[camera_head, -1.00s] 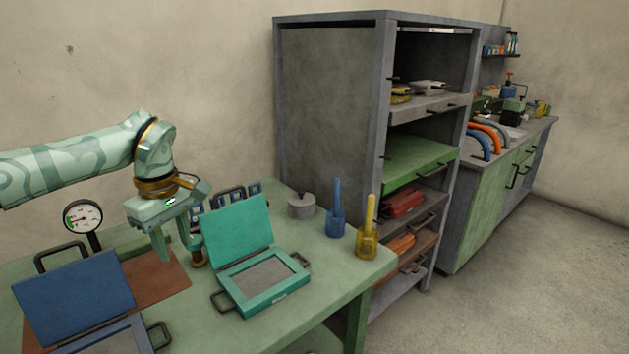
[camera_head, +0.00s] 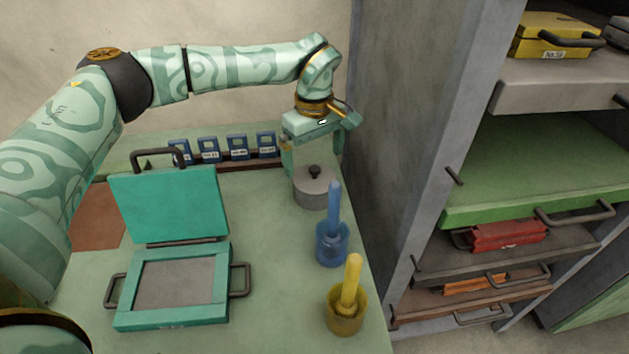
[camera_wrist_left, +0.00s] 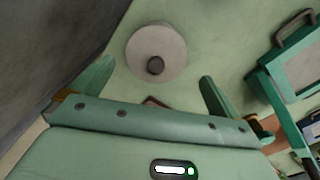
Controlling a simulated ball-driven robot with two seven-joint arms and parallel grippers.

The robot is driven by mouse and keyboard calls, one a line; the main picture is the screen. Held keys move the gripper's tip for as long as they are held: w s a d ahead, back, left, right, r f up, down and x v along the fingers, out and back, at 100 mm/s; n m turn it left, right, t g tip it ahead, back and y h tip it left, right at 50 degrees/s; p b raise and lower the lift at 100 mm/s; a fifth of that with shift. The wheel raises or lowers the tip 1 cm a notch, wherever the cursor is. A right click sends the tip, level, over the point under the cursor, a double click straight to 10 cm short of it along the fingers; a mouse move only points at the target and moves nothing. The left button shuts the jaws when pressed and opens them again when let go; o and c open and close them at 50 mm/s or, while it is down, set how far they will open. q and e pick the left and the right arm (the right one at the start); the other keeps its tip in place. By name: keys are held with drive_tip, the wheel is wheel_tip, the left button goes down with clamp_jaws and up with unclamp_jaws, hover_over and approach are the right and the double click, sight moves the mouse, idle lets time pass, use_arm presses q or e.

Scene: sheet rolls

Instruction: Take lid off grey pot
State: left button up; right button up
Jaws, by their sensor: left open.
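The grey pot (camera_head: 312,196) stands on the green table near its back right corner. Its flat grey lid with a dark round knob (camera_head: 314,172) sits on top. My left gripper (camera_head: 314,160) is open and empty, pointing down around the height just above the knob. In the left wrist view the lid (camera_wrist_left: 145,42) and its knob (camera_wrist_left: 155,66) lie beyond and between the spread fingertips (camera_wrist_left: 155,78), with nothing gripped. The pot's body is mostly hidden under the lid there. My right gripper is not in view.
A blue cup with a blue handle (camera_head: 332,246) and a yellow one (camera_head: 346,312) stand in front of the pot. An open teal case (camera_head: 170,318) lies left. Blue tags on a rack (camera_head: 238,147) stand behind. A grey shelf unit (camera_head: 420,120) rises close on the right.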

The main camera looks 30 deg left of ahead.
sight(315, 168)
use_arm(q)
drive_tip(key=f, duration=0.1)
drive_tip(key=f+b, duration=0.1)
drive_tip(key=f, duration=0.1)
drive_tip(key=f+b, duration=0.1)
drive_tip(key=f, duration=0.1)
drive_tip(key=shift+w+a+f, duration=0.1)
drive_tip(key=shift+w, duration=0.25)
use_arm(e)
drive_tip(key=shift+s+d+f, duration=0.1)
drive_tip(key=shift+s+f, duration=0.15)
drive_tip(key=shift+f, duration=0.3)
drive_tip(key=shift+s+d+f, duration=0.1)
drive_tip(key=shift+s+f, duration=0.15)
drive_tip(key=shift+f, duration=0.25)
use_arm(q)
drive_tip(key=shift+s, duration=0.1)
drive_tip(key=c, duration=0.7)
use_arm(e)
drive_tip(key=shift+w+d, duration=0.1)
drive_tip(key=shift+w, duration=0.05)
use_arm(q)
drive_tip(key=shift+r, duration=0.2)
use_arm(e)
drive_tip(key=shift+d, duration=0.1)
